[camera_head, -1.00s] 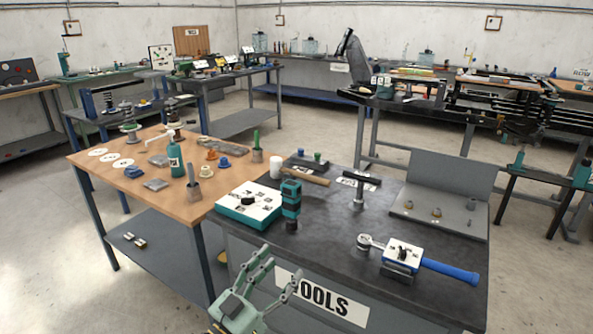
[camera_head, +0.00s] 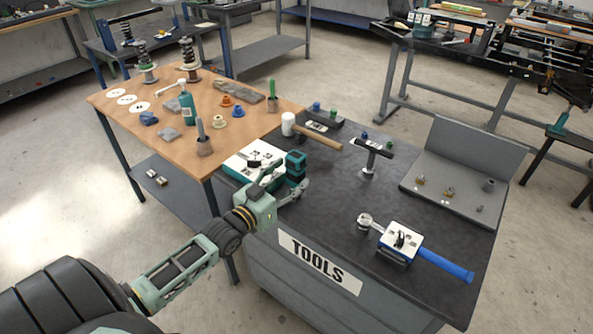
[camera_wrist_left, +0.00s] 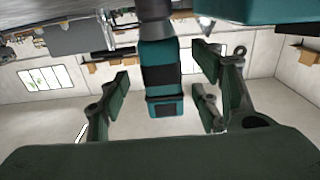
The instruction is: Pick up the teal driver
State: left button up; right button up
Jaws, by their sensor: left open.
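The teal driver (camera_head: 296,163), teal with black bands, stands upright on the dark tool table, beside a white and teal case (camera_head: 240,165). My left gripper (camera_head: 290,188) is at the driver, its fingers partly hidden by its own wrist. In the left wrist view, the driver (camera_wrist_left: 162,75) lies between the two open finger pairs, with a gap visible on both sides. Whether any finger touches it cannot be told. My right gripper is not in view.
A mallet (camera_head: 310,134) lies behind the driver.

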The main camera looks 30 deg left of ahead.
aim_at(294, 164)
pick_arm(q)
jog(key=shift+w, duration=1.7)
jog(key=shift+c, duration=0.6)
jog(key=c, duration=1.3)
jog(key=shift+r, duration=0.15)
grip_shut()
jog(key=shift+r, duration=0.1)
jog(key=shift+r, duration=0.45)
jog(key=r, duration=0.1)
jog(key=d+r, duration=0.1)
jog(key=r, duration=0.1)
jog(key=shift+r, duration=0.2)
jog(key=s+d+r, duration=0.1)
jog(key=d+r, duration=0.5)
jog(key=d, duration=0.4)
jog(key=shift+s+d+r+b, duration=0.15)
jog(key=shift+d+r+b, duration=0.1)
jog(key=shift+d+b, duration=0.1)
